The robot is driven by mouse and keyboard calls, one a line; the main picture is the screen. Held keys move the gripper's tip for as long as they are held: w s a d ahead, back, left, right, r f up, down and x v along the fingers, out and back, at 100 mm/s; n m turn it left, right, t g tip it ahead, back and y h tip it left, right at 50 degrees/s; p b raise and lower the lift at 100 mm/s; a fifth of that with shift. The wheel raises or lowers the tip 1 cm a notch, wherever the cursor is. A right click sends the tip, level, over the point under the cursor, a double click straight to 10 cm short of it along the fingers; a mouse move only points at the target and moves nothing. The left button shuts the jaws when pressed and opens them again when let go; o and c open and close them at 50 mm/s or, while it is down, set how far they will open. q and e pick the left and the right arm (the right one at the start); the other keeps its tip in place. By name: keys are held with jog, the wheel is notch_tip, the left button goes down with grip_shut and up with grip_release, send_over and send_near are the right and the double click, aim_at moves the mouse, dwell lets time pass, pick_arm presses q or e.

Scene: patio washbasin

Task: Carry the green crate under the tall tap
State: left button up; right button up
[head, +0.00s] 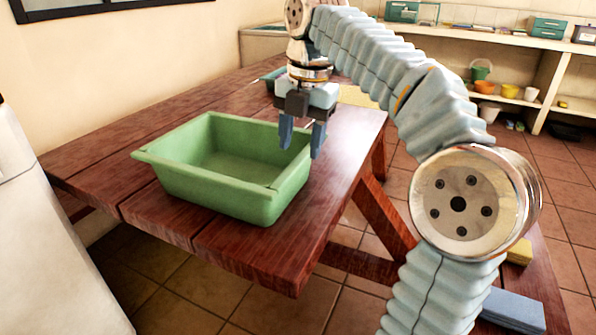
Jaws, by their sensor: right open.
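The green crate (209,190) is an open, empty tub standing upright on the dark red wooden table (262,258), close to its front edge. My right gripper (302,146) points down at the crate's right end. Its two blue fingers are apart, one over the inside of the crate and one outside, with the right rim seemingly between them. I cannot tell whether they touch the crate. My left gripper is not in view. No tall tap shows in this view.
Behind my right gripper, a teal item (272,76) and a yellow item (362,97) are partly hidden at the table's far end. A white shelf (545,58) with pots and boxes stands at the back right. Tiled floor (545,180) is open between.

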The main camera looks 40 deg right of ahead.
aim_at(298, 160)
jog(key=f, duration=0.4)
jog(key=f+b, duration=0.1)
jog(key=f, duration=0.1)
jog(key=shift+w+a+f, duration=0.1)
jog(key=shift+w+a, duration=0.05)
jog(key=shift+w, duration=0.15)
grip_shut()
